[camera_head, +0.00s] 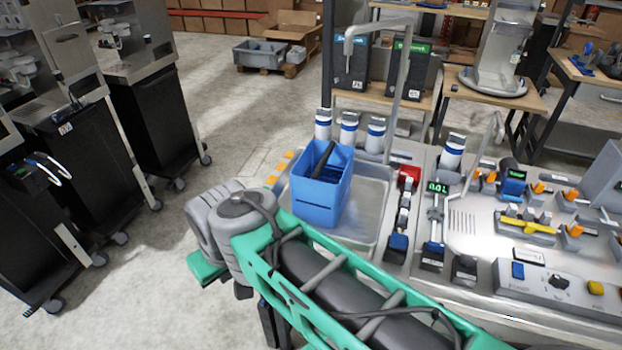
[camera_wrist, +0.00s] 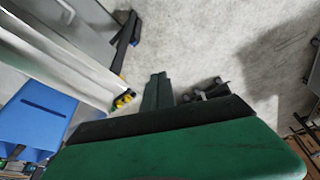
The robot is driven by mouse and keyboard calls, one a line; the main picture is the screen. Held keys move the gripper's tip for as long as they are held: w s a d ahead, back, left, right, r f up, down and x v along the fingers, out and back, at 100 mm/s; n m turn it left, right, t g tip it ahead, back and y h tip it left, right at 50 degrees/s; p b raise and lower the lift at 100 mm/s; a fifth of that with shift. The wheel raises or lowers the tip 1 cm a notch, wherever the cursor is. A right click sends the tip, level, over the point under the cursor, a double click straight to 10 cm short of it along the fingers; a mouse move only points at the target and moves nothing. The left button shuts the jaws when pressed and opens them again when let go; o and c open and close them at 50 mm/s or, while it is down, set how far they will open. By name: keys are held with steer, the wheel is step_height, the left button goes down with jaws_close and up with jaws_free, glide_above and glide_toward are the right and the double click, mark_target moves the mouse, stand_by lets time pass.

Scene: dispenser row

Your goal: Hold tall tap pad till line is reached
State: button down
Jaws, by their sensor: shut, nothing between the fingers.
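The tall tap (camera_head: 401,85) is a grey post with a spout bent left over the sink (camera_head: 372,215). A blue container (camera_head: 322,190) stands in the sink under the spout, with a dark line low on its front and a dark bar in its top. It also shows in the wrist view (camera_wrist: 38,115). My gripper (camera_wrist: 158,80) is shut and empty, above the floor beside the counter, away from the pads.
A small green display (camera_head: 437,188) reads about 0.0 L. A shorter tap (camera_head: 494,130) and a control box (camera_head: 556,283) are farther right. Blue-and-white cylinders (camera_head: 349,128) stand behind the sink. Dark wheeled cabinets (camera_head: 135,110) stand left, with open floor between.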

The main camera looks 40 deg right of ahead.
steer(key=shift+d, duration=0.1)
stand_by(0.3)
steer(key=w+d+r+m+g+h, duration=0.1)
steer(key=w+d+r+m+h, duration=0.15)
steer(key=d+m, duration=0.6)
step_height(320, 180, up, 6)
steer(key=m+g+y, duration=0.1)
steer(key=m+g, duration=0.5)
steer(key=m, duration=1.6)
glide_above(401, 240)
steer(key=w+a, duration=0.2)
steer(key=w, duration=0.1)
steer(key=shift+w+d+r+b, duration=0.1)
steer(key=shift+w+r+b, duration=0.05)
steer(key=shift+b, duration=0.2)
steer(key=b+x, duration=0.2)
steer(key=x, duration=0.2)
steer(key=b+x, duration=0.3)
steer(key=x, duration=0.1)
steer(key=w+b+x, duration=0.1)
steer(key=b+x, duration=0.2)
steer(key=x, duration=0.1)
steer(key=shift+s+f, duration=0.15)
steer(key=shift+f, duration=0.95)
